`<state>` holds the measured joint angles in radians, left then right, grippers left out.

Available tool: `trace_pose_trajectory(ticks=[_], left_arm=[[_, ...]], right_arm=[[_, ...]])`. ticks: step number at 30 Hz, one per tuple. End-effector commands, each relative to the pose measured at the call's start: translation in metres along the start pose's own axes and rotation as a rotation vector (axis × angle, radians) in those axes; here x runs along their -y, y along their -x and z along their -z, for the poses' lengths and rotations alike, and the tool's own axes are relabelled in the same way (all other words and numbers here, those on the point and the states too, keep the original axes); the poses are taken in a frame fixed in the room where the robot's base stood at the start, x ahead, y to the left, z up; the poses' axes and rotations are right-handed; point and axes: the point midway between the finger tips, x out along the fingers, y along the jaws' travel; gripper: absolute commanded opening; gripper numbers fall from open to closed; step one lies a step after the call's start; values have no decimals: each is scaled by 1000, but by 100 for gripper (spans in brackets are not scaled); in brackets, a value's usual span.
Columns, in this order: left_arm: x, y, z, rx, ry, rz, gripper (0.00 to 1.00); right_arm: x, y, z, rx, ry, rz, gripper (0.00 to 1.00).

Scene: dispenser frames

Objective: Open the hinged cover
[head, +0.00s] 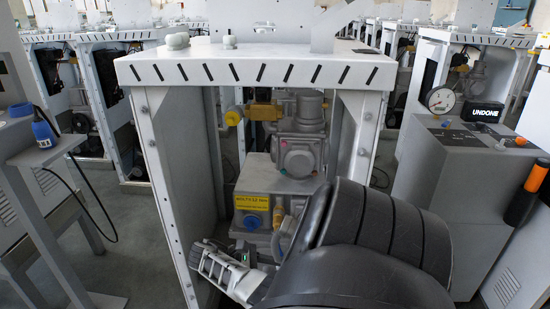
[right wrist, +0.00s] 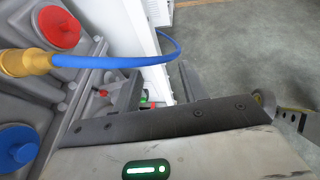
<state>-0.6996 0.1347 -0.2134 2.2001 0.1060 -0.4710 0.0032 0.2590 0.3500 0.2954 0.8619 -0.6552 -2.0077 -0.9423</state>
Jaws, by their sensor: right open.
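The dispenser frame (head: 262,70) stands in the middle of the head view, its pale hood marked with black slanted slots. Inside are a grey pump and meter unit (head: 300,135) and a yellow label (head: 252,203). I cannot make out for certain which part is the hinged cover. My right gripper (head: 212,260) is low at the frame's front opening, below the label; my black arm hides much of the lower right. In the right wrist view, the right gripper (right wrist: 158,88) is open with nothing clearly between its fingers, beside the grey unit (right wrist: 95,75). My left gripper is not in view.
In the wrist view, a blue hose (right wrist: 115,60) runs from a brass fitting (right wrist: 30,62) near a red cap (right wrist: 58,28) and a blue cap (right wrist: 17,147). A grey cabinet with a gauge (head: 440,99) stands right; a stand (head: 45,150) stands left. Floor between is clear.

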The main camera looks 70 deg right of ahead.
Motion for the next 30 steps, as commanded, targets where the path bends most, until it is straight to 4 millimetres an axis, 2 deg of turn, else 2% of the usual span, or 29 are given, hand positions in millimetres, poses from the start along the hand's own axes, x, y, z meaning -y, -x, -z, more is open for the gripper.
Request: trace_pose_trajectory(ticks=[1,6,18,19,23,27,30], left_arm=[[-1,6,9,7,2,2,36],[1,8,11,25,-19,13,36],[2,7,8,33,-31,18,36],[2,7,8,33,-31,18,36],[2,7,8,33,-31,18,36],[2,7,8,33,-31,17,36],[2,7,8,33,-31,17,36]], right_arm=[[8,4,-10,-1,1,1,43],[25,6,-13,-1,1,0,43],[32,6,-12,0,-1,0,43],[31,6,-12,0,-1,0,37],[32,7,-10,-25,-22,-23,1],[37,16,1,-155,-115,-118,0],[54,33,14,-339,-200,-210,0]])
